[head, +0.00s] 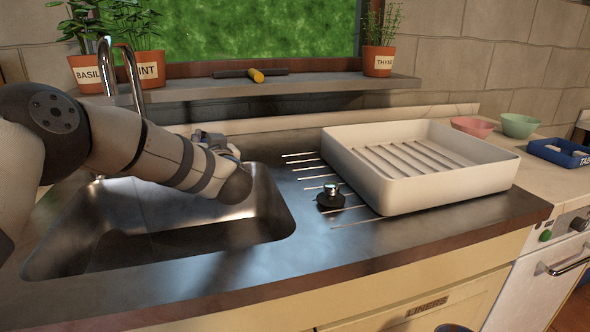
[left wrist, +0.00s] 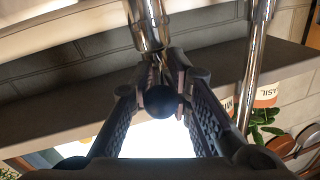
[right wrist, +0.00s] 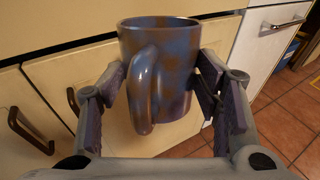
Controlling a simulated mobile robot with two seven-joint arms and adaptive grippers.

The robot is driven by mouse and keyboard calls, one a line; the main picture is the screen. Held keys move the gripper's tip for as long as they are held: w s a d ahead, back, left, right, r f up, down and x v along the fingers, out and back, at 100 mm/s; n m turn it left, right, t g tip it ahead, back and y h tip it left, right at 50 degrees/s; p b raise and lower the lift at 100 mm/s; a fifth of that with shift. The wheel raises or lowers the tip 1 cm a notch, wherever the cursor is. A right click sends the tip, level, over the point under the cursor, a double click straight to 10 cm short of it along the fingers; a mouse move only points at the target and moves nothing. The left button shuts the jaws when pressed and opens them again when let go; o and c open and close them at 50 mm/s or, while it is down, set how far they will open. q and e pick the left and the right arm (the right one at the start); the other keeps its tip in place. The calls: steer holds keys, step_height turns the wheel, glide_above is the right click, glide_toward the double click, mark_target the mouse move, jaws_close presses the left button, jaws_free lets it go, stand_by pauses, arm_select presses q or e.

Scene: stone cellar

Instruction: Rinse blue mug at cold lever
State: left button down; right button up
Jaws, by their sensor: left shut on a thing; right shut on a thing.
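The blue mug (right wrist: 172,70), mottled with brown, is upright between the fingers of my right gripper (right wrist: 170,100) in the right wrist view. Its handle faces the camera. A sliver of blue (head: 453,328) shows at the bottom edge of the head view. My left gripper (left wrist: 160,98) is shut on a chrome tap lever with a dark round knob (left wrist: 160,101). In the head view my left gripper (head: 218,143) is behind the sink, partly hidden by my arm. The tall chrome spout (head: 133,75) rises at left. Whether the lever is the cold one cannot be read.
The steel sink (head: 270,215) lies below my left arm. A white ribbed tray (head: 350,165) and a black-and-chrome plug (head: 330,197) are on the drainboard. Pink (head: 472,126) and green (head: 520,125) bowls stand behind. Potted herbs line the shelf (head: 330,88). In the right wrist view, cabinet fronts (right wrist: 60,85) are close behind the mug.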

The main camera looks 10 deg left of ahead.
arm_select(q)
steer(key=shift+w+d+f, duration=0.1)
steer(key=shift+d, duration=0.15)
steer(key=c, duration=1.7)
jaws_free()
steer(key=shift+d, duration=0.1)
steer(key=v, duration=1.2)
steer(key=shift+w+d, duration=0.1)
